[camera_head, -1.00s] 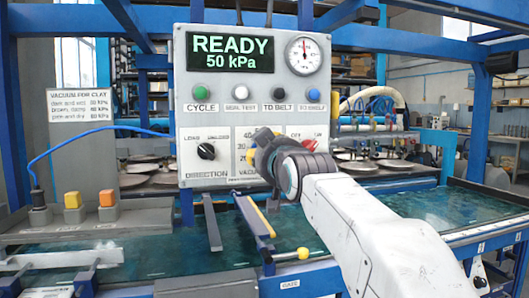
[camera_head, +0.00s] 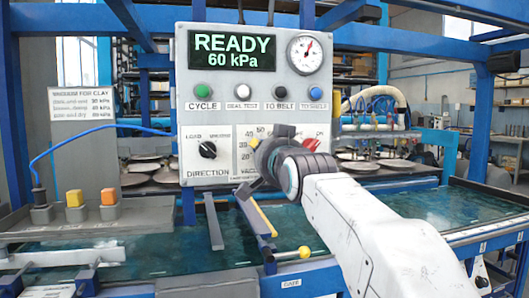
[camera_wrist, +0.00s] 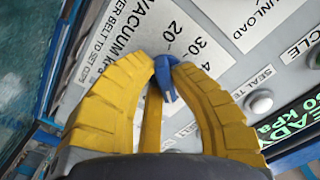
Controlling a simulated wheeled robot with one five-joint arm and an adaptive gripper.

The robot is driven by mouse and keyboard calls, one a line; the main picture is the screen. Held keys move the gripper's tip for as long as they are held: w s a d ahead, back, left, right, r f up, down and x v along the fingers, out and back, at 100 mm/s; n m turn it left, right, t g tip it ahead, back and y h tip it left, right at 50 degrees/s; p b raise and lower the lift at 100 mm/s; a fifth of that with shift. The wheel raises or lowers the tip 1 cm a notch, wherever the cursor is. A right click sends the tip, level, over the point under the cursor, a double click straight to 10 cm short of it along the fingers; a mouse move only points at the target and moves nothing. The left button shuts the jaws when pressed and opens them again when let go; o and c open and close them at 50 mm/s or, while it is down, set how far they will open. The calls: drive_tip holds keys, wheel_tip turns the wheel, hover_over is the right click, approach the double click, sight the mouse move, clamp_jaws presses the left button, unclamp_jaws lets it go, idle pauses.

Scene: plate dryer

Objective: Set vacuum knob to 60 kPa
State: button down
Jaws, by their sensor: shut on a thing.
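The control panel (camera_head: 280,105) faces me, and its display (camera_head: 231,50) reads READY 60 kPa. In the wrist view the blue vacuum knob (camera_wrist: 166,80) sits between the tips of my gripper's yellow fingers (camera_wrist: 167,62). My gripper (camera_head: 262,160) is shut on the knob. In the head view it covers the knob and part of the vacuum scale (camera_head: 243,144). In the wrist view the marks 20, 30 and part of 40 show beside the fingers. The knob's pointer against the scale cannot be read.
A round gauge (camera_head: 306,53) is at the panel's upper right. A row of buttons includes the green CYCLE button (camera_head: 201,90). The black direction knob (camera_head: 207,150) is left of my gripper. A yellow-knobbed lever (camera_head: 304,252) sticks out below the panel.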

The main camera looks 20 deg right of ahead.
drive_tip(key=shift+r+m, duration=0.2)
drive_tip(key=shift+m, duration=0.1)
idle(0.4)
drive_tip(key=c, duration=1.1)
unclamp_jaws()
drive_tip(key=shift+f, duration=0.15)
drive_tip(key=s, duration=1.2)
